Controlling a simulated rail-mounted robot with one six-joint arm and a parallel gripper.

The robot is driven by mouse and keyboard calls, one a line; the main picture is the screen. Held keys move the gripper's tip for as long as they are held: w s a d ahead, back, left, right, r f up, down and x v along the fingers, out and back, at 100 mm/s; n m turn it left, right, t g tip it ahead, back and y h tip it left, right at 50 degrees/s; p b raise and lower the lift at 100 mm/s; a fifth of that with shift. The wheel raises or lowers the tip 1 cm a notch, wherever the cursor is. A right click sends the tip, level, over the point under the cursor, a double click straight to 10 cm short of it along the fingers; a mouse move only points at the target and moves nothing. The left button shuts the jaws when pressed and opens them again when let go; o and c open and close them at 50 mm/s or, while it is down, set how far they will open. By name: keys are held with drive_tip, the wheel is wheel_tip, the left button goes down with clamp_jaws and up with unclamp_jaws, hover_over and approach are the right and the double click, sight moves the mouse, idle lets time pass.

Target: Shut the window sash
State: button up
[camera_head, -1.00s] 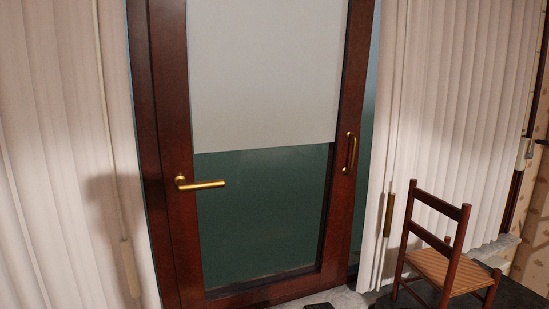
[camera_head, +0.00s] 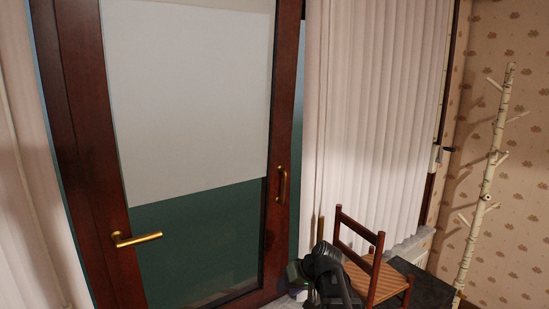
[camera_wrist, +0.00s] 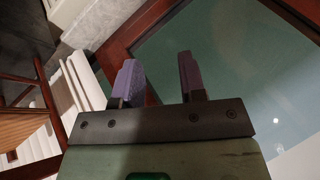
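The window sash (camera_head: 86,130) is a tall red-brown wooden frame around glass, with a pale blind over its upper part. A brass lever handle (camera_head: 137,239) is on its left stile and an upright brass pull handle (camera_head: 281,184) on its right stile. A narrow green strip shows between the sash's right edge and the curtain. In the wrist view the sash's frame (camera_wrist: 130,37) and glass lie beyond my gripper (camera_wrist: 160,72). Its two purple fingers are apart with nothing between them. In the head view part of my dark arm shows at the bottom, below the pull handle.
A wooden chair (camera_head: 374,262) with a woven seat stands right of the sash, close to my arm. White pleated curtains (camera_head: 375,110) hang on both sides. A birch coat stand (camera_head: 485,190) stands at the far right by the patterned wall.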

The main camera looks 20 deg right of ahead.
sight(284, 189)
drive_tip(key=w+d+r+n+t+y+p, duration=0.1)
drive_tip(key=w+d+r+n+t, duration=0.2)
drive_tip(key=w+d+r+t, duration=0.55)
drive_tip(key=w+d+r+n+t+y+p, duration=0.1)
drive_tip(key=w+d+r+n+t, duration=0.2)
drive_tip(key=w+d+r, duration=0.6)
drive_tip(key=w+a, duration=0.2)
drive_tip(key=w+a+r, duration=0.1)
drive_tip(key=w+a, duration=0.2)
drive_tip(key=w+a+r, duration=0.1)
drive_tip(key=w+a, duration=0.1)
drive_tip(key=w, duration=0.1)
drive_tip(key=shift+a+r, duration=0.15)
drive_tip(key=shift+a, duration=0.15)
clamp_jaws()
